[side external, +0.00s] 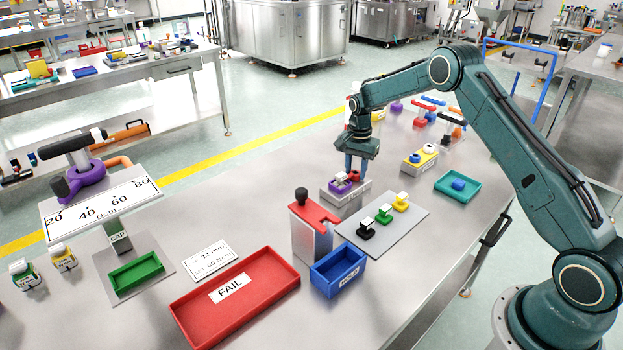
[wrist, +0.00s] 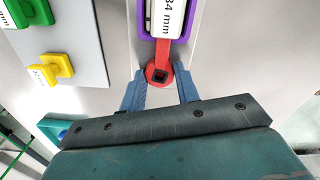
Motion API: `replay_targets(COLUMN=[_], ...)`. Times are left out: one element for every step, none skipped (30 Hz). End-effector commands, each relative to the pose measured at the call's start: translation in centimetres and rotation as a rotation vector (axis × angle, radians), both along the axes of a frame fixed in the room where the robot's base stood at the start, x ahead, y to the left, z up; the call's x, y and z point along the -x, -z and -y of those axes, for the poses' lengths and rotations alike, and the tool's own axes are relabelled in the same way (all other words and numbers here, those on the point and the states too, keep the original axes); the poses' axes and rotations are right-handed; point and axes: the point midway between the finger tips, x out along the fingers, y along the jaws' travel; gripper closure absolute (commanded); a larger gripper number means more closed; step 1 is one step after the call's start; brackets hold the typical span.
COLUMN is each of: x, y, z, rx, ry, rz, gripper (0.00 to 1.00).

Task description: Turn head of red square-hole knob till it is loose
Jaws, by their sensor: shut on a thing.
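The red square-hole knob (wrist: 159,74) has a round head with a dark square hole. A red bar runs from it toward a purple-framed piece (wrist: 146,20) with a white "34 mm" label. In the side external view, the knob (side external: 354,176) shows only as a small red patch at my fingers, on a grey block (side external: 347,194) that also carries the purple piece. My gripper (wrist: 160,84) points down with one blue finger on each side of the knob's head, shut on it. It also shows in the side external view (side external: 356,168). The fingers' contact faces are partly hidden.
A grey plate (side external: 384,238) with black, green and yellow clamp-like pieces lies close in front. A red-topped stand (side external: 313,228), blue bin (side external: 338,270) and red FAIL tray (side external: 235,300) stand nearer.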

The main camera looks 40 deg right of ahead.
Motion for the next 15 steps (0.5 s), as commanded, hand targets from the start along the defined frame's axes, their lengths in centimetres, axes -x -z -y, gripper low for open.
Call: replay_targets(x=[0.03, 0.03, 0.03, 0.03, 0.03, 0.03, 0.03, 0.03, 0.02, 0.02, 0.02, 0.02, 0.02, 0.02, 0.01], y=[-0.06, -0.06, -0.06, -0.06, -0.06, -0.07, -0.07, -0.07, -0.07, -0.07, -0.08, -0.08, -0.08, -0.08, -0.08], z=[0.02, 0.02, 0.02, 0.02, 0.02, 0.02, 0.02, 0.02, 0.02, 0.02, 0.02, 0.02, 0.02, 0.02, 0.01], rx=[0.000, 0.000, 0.000, 0.000, 0.000, 0.000, 0.000, 0.000, -0.001, -0.001, -0.001, -0.001, -0.001, -0.001, -0.001], ry=[-0.007, -0.013, -0.024, -0.034, -0.044, -0.060, -0.074, -0.089, -0.111, -0.130, -0.149, -0.177, -0.200, -0.223, -0.256], rz=[-0.001, -0.001, -0.001, -0.001, -0.001, -0.001, -0.001, -0.001, -0.001, -0.001, -0.001, -0.001, -0.001, -0.001, -0.001], gripper=[0.91, 0.91, 0.91, 0.91, 0.91, 0.91, 0.91, 0.91, 0.91, 0.91, 0.91, 0.91, 0.91, 0.91, 0.91])
